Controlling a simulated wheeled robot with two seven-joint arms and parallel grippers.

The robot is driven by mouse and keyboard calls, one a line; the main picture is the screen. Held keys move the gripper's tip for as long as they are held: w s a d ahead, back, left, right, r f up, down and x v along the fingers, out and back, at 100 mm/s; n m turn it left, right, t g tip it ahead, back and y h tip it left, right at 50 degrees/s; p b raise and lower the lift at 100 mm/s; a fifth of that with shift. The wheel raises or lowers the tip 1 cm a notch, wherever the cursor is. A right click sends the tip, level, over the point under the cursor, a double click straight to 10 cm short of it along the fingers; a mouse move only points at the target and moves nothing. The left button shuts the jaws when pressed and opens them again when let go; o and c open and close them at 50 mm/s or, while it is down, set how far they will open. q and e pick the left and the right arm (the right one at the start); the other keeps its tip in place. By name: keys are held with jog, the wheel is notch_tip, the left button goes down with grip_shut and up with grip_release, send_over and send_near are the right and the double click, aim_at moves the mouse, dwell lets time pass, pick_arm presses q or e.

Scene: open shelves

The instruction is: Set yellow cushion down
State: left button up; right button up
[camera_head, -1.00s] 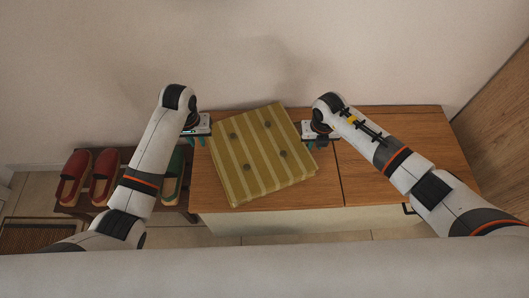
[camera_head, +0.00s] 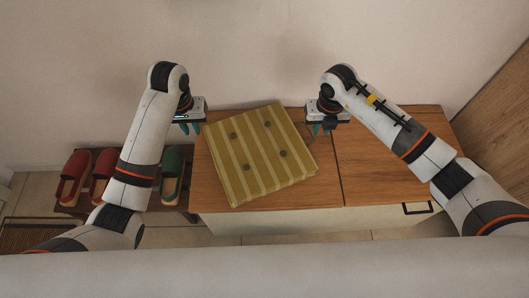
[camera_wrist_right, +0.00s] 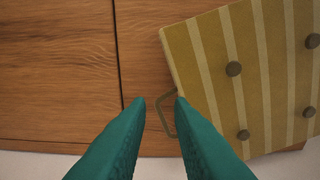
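The yellow cushion (camera_head: 258,160), striped with several dark buttons, lies flat and slightly turned on the wooden cabinet top (camera_head: 385,165). It also shows at the right in the right wrist view (camera_wrist_right: 210,75), with a thin loop at its edge. My left gripper (camera_head: 190,128) is beyond its upper left side, apart from it, with teal fingers parted and empty. My right gripper (camera_head: 319,130) is off its upper right side. In the right wrist view its teal fingers (camera_wrist_right: 159,100) are parted with nothing between them; the right finger overlaps the cushion's edge in the picture.
The cabinet top is clear to the right of the cushion. A low shoe bench (camera_head: 70,206) at the left holds red slippers (camera_head: 73,178) and a green pair (camera_head: 173,175). A wall stands behind the cabinet, and a wooden panel (camera_head: 497,125) stands at the far right.

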notch_tip(320, 180, up, 3)
jog(key=shift+s+f, duration=0.1)
jog(key=shift+f, duration=0.1)
dwell(0.4)
